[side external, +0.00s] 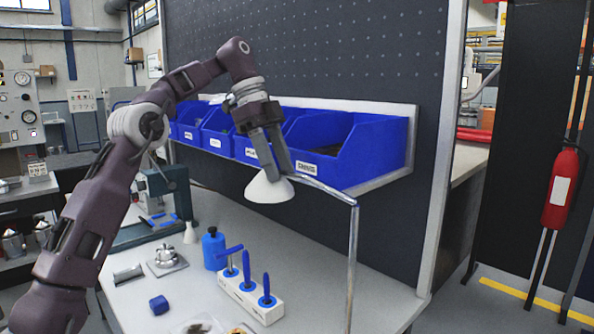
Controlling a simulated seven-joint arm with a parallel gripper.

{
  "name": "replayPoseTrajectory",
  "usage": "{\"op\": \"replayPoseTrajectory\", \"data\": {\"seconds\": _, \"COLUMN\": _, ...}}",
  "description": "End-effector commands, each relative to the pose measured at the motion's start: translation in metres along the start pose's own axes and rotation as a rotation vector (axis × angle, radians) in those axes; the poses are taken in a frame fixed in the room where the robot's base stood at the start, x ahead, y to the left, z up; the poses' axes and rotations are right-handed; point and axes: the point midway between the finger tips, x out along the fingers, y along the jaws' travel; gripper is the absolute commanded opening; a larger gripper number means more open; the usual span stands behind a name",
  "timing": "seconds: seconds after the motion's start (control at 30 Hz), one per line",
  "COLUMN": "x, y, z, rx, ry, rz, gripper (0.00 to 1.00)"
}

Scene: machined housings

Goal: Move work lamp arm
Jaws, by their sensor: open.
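The work lamp has a white cone-shaped shade (268,190) hanging above the bench and a slim metal arm (322,187) that runs right to an upright post (351,262). My gripper (273,172) points down at the shade from above, its fingertips at or just over the top of the shade. The gripper is open. The fingers hide the top of the shade and part of the joint with the lamp arm. I cannot tell whether the fingers touch the lamp.
Blue bins (358,148) stand on a shelf behind the lamp. Below are a white block (250,300) with blue-handled tools, a blue bottle (213,249), a small blue block (159,305) and a metal housing (167,259). The bench (380,290) is clear at right.

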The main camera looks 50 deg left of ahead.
Motion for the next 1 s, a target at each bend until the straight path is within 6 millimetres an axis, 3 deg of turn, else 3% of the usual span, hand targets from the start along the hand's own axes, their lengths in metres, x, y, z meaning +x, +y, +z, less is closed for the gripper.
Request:
{"op": "replayPoseTrajectory", "data": {"seconds": 0.03, "x": -0.001, "y": -0.004, "z": 0.020, "rx": -0.035, "ry": -0.030, "rz": -0.002, "gripper": 0.34}}
{"op": "replayPoseTrajectory", "data": {"seconds": 0.17, "x": -0.003, "y": -0.004, "z": 0.028, "rx": -0.038, "ry": -0.032, "rz": 0.002, "gripper": 0.34}}
{"op": "replayPoseTrajectory", "data": {"seconds": 0.77, "x": -0.004, "y": -0.004, "z": 0.028, "rx": -0.035, "ry": -0.027, "rz": 0.001, "gripper": 0.34}}
{"op": "replayPoseTrajectory", "data": {"seconds": 0.87, "x": -0.004, "y": 0.001, "z": 0.015, "rx": -0.049, "ry": -0.030, "rz": -0.009, "gripper": 0.34}}
{"op": "replayPoseTrajectory", "data": {"seconds": 1.0, "x": -0.001, "y": 0.035, "z": -0.047, "rx": -0.164, "ry": -0.040, "rz": -0.074, "gripper": 0.34}}
